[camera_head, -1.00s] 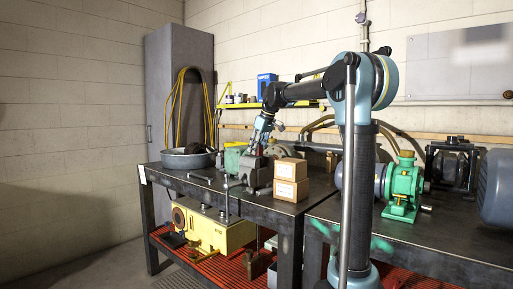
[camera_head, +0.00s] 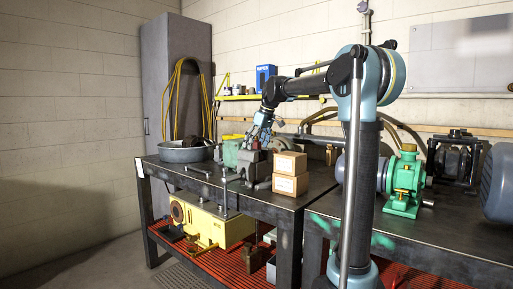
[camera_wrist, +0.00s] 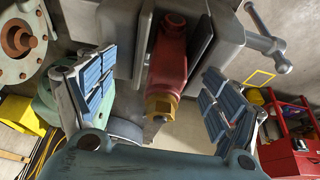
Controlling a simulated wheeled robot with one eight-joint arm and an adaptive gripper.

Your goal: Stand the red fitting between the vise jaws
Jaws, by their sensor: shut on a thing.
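The red fitting (camera_wrist: 168,62) with a brass end (camera_wrist: 161,105) shows in the wrist view. It stands between the grey vise jaws (camera_wrist: 226,22), its brass end toward the camera. In the head view, my gripper (camera_head: 255,142) is low over the grey vise (camera_head: 254,167).
Two stacked cardboard boxes (camera_head: 290,173) stand close to the right of the vise. A grey basin (camera_head: 182,151) is at the bench's left end. A green pump (camera_head: 406,183) stands farther right. A red toolbox (camera_wrist: 291,160) shows at the wrist view's right edge.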

